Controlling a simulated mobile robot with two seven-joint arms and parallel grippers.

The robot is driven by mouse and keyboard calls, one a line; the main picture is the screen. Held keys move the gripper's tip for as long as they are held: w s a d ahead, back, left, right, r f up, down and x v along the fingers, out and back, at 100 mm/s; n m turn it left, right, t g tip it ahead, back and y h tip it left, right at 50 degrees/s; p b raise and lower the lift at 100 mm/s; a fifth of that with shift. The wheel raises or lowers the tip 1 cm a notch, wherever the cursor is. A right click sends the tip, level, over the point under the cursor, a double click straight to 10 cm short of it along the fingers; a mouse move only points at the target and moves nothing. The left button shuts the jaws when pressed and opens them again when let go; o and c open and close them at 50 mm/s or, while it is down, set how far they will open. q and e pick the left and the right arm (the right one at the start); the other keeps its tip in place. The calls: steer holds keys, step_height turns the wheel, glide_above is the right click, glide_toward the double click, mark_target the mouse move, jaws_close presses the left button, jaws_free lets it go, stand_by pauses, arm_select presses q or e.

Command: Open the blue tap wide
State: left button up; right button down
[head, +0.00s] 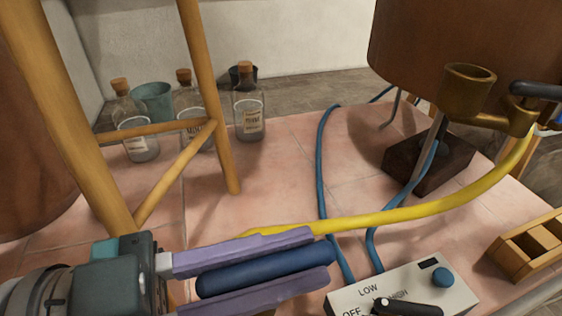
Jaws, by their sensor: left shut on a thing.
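My left gripper (325,258) comes in from the lower left, with two purple fingers pointing right. It is shut on a dark blue rounded handle (265,270) that lies lengthwise between the fingers. The handle looks like the blue tap's lever, but the tap's body is not visible, so I cannot tell how far it is turned. My right gripper is not in view.
A yellow hose (400,215) runs just behind my fingers to a brass fitting (468,90) at right. A white control box (405,285) sits close at lower right. Blue tubes (322,165) cross the tiles. Glass bottles (249,112) stand behind a wooden stand (205,70).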

arm_select(q)
jaws_close()
steer(key=shift+g, duration=0.3)
steer(key=shift+f+m+g+h+b, duration=0.1)
steer(key=shift+m+g+h+b, duration=0.25)
steer(key=shift+m+g, duration=0.75)
steer(key=g, duration=0.1)
steer(key=m+g+b, duration=0.1)
steer(key=shift+s+m+g, duration=0.25)
steer(key=shift+m+g, duration=0.05)
steer(key=shift+g, duration=0.1)
steer(key=shift+s+m+g, duration=0.15)
steer(key=shift+m+g, duration=0.25)
steer(key=shift+g, duration=0.4)
steer(key=o, duration=0.7)
jaws_free()
steer(key=shift+o, duration=0.2)
